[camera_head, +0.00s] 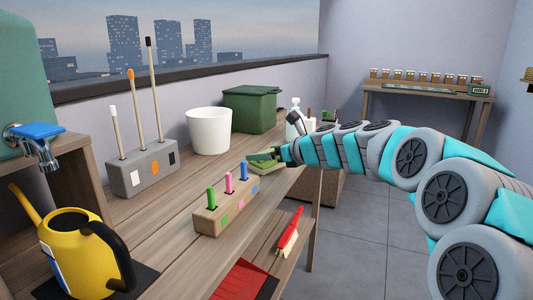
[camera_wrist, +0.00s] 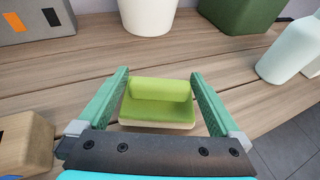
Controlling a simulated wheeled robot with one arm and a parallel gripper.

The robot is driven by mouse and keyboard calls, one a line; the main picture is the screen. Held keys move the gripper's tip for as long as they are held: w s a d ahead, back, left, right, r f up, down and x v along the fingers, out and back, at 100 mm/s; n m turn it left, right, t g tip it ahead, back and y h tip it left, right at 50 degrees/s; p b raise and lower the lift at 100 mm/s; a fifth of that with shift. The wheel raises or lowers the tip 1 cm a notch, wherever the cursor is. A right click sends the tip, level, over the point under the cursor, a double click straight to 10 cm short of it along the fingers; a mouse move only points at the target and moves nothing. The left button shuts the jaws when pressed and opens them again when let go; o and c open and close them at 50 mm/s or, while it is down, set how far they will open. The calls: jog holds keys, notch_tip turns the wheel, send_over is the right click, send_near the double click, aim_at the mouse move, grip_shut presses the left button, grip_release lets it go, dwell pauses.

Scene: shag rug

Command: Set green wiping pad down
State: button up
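The green wiping pad (camera_wrist: 158,112) has a rounded light-green handle on top and a pale underside. In the wrist view it lies between the fingers of my gripper (camera_wrist: 160,80), with its handle running across from one finger towards the other. The fingers are wide apart, with narrow gaps beside the handle. In the head view my gripper (camera_head: 272,154) is low over the far part of the wooden bench, and the pad (camera_head: 264,169) shows at its fingertips, at bench level. The fingers partly hide it there.
A wooden block with coloured pegs (camera_head: 226,207) stands nearer on the bench. A white bin (camera_head: 208,131), a green lidded box (camera_head: 251,109) and a pale bottle (camera_wrist: 289,50) stand beyond the pad. A grey holder with rods (camera_head: 142,169) and a yellow watering can (camera_head: 75,252) are at left.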

jog(key=shift+r, duration=0.15)
jog(key=v, duration=1.2)
